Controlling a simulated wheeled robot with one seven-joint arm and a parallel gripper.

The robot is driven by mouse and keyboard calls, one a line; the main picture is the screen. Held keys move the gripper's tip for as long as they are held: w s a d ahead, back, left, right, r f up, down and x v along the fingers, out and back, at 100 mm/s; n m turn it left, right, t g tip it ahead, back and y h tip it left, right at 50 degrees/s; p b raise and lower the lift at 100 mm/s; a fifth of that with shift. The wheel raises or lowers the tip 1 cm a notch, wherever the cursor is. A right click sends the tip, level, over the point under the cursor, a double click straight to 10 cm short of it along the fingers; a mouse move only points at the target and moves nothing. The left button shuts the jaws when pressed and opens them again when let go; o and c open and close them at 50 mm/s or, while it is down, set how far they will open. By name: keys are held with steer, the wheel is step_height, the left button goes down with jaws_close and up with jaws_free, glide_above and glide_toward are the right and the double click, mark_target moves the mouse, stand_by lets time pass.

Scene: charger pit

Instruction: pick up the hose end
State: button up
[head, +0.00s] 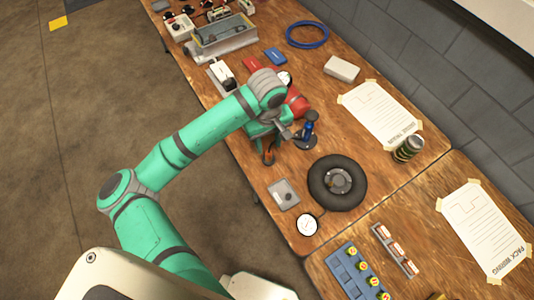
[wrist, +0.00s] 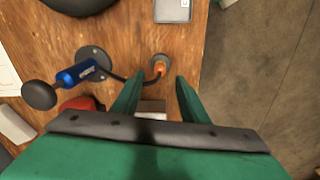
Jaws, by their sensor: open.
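The hose end is a small orange fitting (wrist: 159,67) standing on a round grey base on the wooden bench. A thin black hose runs from it to a blue pump (wrist: 78,73) with a black knob. In the head view the orange fitting (head: 268,155) shows just below my gripper, and the blue pump (head: 307,130) is to its right. My gripper (wrist: 158,82) is open, its two green fingers pointing toward the fitting, which lies just beyond and between the tips. Nothing is between the fingers. In the head view my gripper (head: 266,138) is partly hidden by my wrist.
A black wheel (head: 337,183), a grey plate (head: 284,194) and a white round gauge (head: 307,225) lie nearer on the bench. A red object (head: 297,103) is close to my wrist. A can (head: 407,148) stands to the right. The bench's left edge is close to the fitting.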

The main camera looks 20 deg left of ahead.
mark_target(269, 152)
steer(key=shift+w+d+f, duration=0.1)
steer(key=shift+f, duration=3.75)
steer(key=shift+c, duration=0.6)
jaws_close()
